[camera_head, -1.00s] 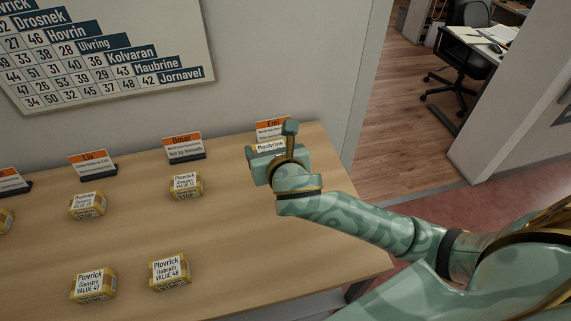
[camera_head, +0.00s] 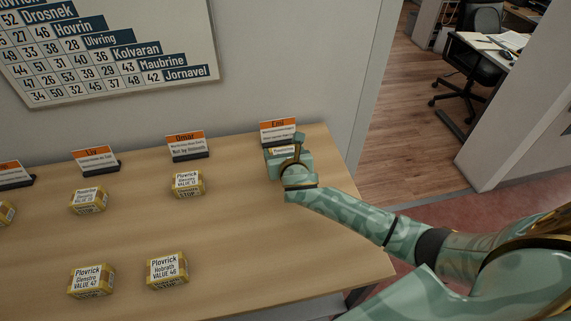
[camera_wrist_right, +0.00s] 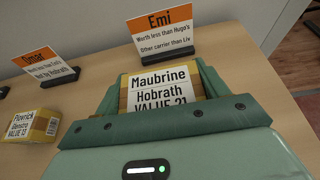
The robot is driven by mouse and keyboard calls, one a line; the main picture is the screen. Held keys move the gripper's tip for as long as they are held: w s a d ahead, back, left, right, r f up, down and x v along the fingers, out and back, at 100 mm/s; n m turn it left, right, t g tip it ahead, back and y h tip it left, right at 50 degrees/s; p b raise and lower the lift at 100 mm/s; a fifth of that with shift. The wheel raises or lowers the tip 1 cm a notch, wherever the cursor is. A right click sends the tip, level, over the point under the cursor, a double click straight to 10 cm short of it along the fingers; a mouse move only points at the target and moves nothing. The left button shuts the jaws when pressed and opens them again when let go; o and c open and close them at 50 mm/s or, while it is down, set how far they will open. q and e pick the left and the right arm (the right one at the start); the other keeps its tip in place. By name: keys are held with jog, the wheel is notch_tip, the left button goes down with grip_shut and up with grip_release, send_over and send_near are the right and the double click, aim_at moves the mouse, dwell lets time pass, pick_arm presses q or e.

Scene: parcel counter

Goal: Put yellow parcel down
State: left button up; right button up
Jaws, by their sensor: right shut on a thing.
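My right gripper (camera_head: 284,160) is shut on a yellow parcel (camera_head: 283,151) in front of the Emi sign (camera_head: 278,131) at the right of the counter. In the right wrist view, the parcel (camera_wrist_right: 164,90) sits between the two green fingers, its white label reading Maubrine, Hobrath, VALUE 21. The Emi sign (camera_wrist_right: 162,33) stands just behind it. The parcel's underside is hidden, so I cannot tell whether it touches the counter. My left gripper is not in view.
Several other yellow parcels stand on the wooden counter (camera_head: 235,225), including one (camera_head: 187,183) before the Omar sign (camera_head: 187,144) and a Plovrick one (camera_head: 167,270) nearer the front. The Liv sign (camera_head: 96,161) is further left. The counter's right edge lies beside my arm.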

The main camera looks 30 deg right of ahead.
jog(key=shift+w+d+f, duration=0.25)
jog(key=shift+d+f, duration=0.1)
jog(key=shift+f, duration=0.15)
jog(key=f, duration=0.1)
jog(key=f+b, duration=0.2)
jog(key=f, duration=0.1)
jog(key=shift+w+d, duration=0.2)
jog(key=shift+d, duration=0.05)
jog(key=shift+r, duration=0.15)
jog(key=o, duration=1)
jog(key=shift+o, duration=0.2)
